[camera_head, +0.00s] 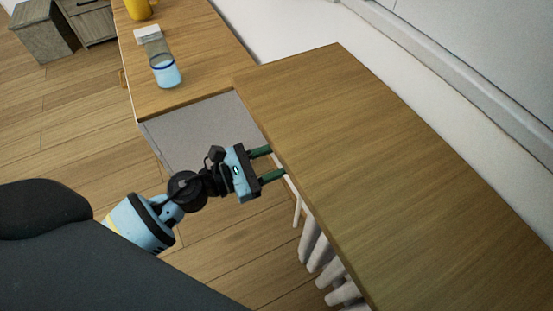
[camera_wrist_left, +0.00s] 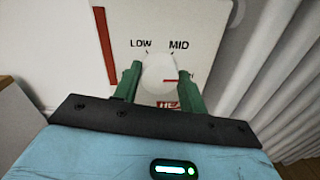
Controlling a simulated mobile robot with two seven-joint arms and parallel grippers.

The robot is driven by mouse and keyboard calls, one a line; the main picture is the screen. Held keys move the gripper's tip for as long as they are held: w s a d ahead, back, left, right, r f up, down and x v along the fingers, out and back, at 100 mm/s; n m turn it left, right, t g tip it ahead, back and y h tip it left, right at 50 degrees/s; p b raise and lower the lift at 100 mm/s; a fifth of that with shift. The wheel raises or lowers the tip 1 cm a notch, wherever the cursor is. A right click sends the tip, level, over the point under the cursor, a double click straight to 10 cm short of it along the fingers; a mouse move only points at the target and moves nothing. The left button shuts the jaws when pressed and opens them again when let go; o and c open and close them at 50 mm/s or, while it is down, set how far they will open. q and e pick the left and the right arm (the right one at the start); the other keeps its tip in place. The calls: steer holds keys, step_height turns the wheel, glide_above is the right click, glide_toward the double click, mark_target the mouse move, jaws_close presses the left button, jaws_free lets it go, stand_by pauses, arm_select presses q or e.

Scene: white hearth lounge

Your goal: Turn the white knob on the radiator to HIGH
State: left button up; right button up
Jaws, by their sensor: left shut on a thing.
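The white knob (camera_wrist_left: 158,72) sits on a white panel (camera_wrist_left: 205,20) in the left wrist view. LOW and MID are printed above it, and a letter of a third label shows at its right, mostly hidden by a finger. A red pointer line on the knob points right, toward that label. My left gripper (camera_wrist_left: 160,78) has its green fingers on either side of the knob, shut on it. In the head view the left gripper (camera_head: 275,162) reaches to the edge of a wooden top, which hides the knob. The white radiator (camera_head: 325,262) shows partly below it. My right gripper is out of view.
The wooden top (camera_head: 400,170) above the radiator is bare. A wooden cabinet (camera_head: 195,30) at the upper left bears a glass jar with blue contents (camera_head: 165,68) and a yellow object (camera_head: 138,8). White radiator fins (camera_wrist_left: 275,75) stand right of the panel.

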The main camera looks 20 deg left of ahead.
arm_select(q)
steer(key=m, duration=0.3)
steer(key=shift+b, duration=0.4)
stand_by(0.4)
steer(key=o, duration=1)
steer(key=shift+c, duration=0.2)
steer(key=shift+s, duration=0.15)
